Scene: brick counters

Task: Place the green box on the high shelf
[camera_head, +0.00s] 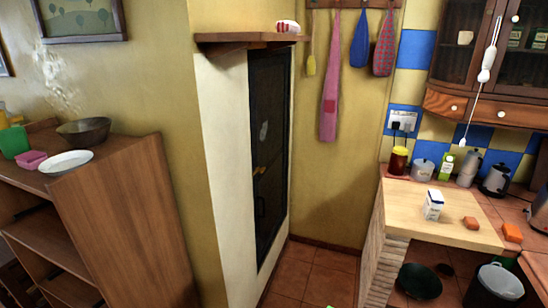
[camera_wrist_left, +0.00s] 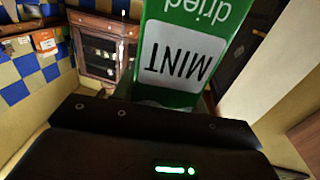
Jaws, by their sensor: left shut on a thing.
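A green box (camera_wrist_left: 185,50) with a white label reading "MINT" fills the upper middle of the left wrist view, upside down. My left gripper (camera_wrist_left: 165,98) is shut on it, with the box extending away from the dark gripper body. The fingertips are mostly hidden. The high shelf (camera_head: 240,38) is a wooden board on the wall above a dark door in the head view. A red and white item (camera_head: 288,27) stands at its right end; the rest of its top looks clear. Neither gripper can be made out in the head view.
A low wooden shelf unit (camera_head: 125,210) with bowls and cups stands at left. Aprons hang right of the high shelf. Tiled floor lies between.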

